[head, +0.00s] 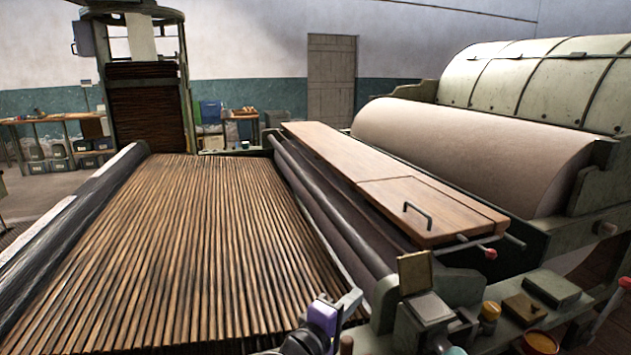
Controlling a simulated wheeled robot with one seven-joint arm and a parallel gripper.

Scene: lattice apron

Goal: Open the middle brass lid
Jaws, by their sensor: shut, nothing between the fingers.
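A small brass-coloured square lid (415,272) stands nearly upright on the green machine end at the lower right. A paler grey square plate (430,307) lies tilted just in front of it. I cannot tell which of these is the middle lid, and the parts below are partly hidden. My gripper (350,301), with a purple and grey body, is at the bottom centre, left of the lid and plate. It is shut and empty, apart from both in the picture.
Wooden slats (170,250) fill the left. A wooden cover (400,190) with a black handle lies beside the large roller (480,150). A yellow-topped jar (489,316), a brown block (524,308), a green box (552,290) and an orange-filled pot (540,343) crowd the ledge right of the lid.

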